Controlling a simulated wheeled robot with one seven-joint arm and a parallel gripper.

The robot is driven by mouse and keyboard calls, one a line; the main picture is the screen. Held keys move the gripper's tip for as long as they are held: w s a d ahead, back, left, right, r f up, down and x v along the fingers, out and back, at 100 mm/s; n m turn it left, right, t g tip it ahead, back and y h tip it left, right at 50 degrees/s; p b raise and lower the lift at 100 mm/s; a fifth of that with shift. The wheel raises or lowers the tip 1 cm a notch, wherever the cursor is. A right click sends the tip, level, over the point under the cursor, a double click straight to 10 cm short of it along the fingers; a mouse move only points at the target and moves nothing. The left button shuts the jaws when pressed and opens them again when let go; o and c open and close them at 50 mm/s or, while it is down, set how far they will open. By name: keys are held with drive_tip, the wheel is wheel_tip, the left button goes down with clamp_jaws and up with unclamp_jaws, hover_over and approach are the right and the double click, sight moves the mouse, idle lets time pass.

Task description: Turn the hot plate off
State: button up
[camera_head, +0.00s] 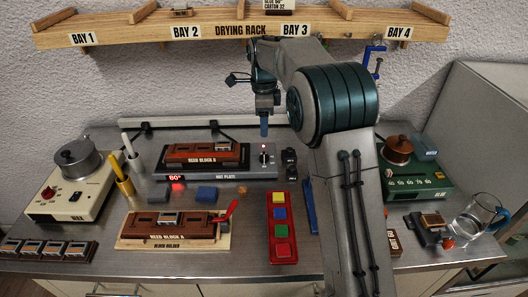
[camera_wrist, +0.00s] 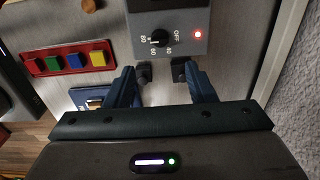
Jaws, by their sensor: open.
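The hot plate (camera_head: 230,174) is a dark slab with a grey front panel on the steel bench, with a brown block labelled Reed Block B (camera_head: 203,153) on top. Its black knob (camera_head: 264,158) is at the panel's right end and also shows in the wrist view (camera_wrist: 160,38), ringed by OFF, 40, 60 and 80. The knob's white mark points towards 80. A red lamp (camera_wrist: 197,34) beside it is lit. My gripper (camera_wrist: 162,74) is open and empty, its fingers short of the knob in the wrist view. In the head view my gripper (camera_head: 264,128) hangs above the knob.
A red display (camera_head: 177,182) reads 80°. A red tray (camera_head: 283,252) of coloured blocks lies in front, and small black parts (camera_head: 289,160) stand right of the knob. The drying rack (camera_head: 130,32) is above, and a green unit (camera_head: 422,180) stands at right.

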sight(264, 154)
wheel_tip(264, 154, down, 12)
drive_tip(key=shift+r+p, duration=0.1)
drive_tip(key=shift+p, duration=0.35)
drive_tip(key=c, duration=1)
